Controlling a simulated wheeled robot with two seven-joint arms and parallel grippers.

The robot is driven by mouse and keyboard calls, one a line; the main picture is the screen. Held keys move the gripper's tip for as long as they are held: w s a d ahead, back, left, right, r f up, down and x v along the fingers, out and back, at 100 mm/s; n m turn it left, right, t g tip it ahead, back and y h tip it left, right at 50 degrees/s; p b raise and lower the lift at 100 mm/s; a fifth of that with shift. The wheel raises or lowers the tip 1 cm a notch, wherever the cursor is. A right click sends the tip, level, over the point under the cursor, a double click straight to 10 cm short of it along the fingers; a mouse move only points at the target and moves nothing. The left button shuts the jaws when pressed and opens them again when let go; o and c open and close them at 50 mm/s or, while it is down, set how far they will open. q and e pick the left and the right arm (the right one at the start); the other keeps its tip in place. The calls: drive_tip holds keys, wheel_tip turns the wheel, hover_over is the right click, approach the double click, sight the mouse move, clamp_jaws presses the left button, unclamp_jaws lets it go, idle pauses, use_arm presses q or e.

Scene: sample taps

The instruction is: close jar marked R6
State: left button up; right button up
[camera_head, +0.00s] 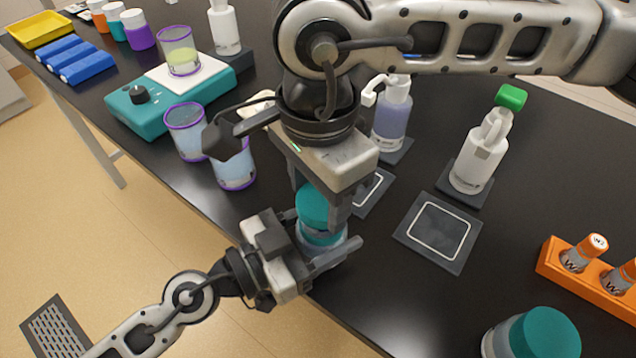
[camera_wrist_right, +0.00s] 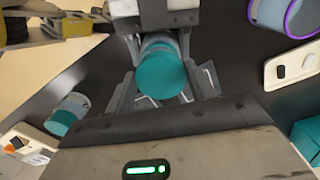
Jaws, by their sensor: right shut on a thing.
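A clear jar (camera_head: 322,241) with a teal lid (camera_head: 312,204) is held upright near the table's front edge. Its marking is hidden, so I cannot read R6 on it. My left gripper (camera_head: 308,246) has its fingers around the jar's body from the front side. My right gripper (camera_head: 319,206) comes from above and is shut on the teal lid, which sits at the top of the jar. In the right wrist view the lid (camera_wrist_right: 163,78) shows between the right fingers, with the left gripper behind it. I cannot tell how tightly the lid is seated.
Another teal-lidded jar (camera_head: 540,335) stands at the bottom right. An orange rack (camera_head: 560,268) holds vials near it. Purple-rimmed cups (camera_head: 234,170) and a teal scale (camera_head: 150,115) stand at left. Bare table lies right of the held jar.

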drive_tip(key=shift+f, duration=0.6)
drive_tip(key=shift+f, duration=0.6)
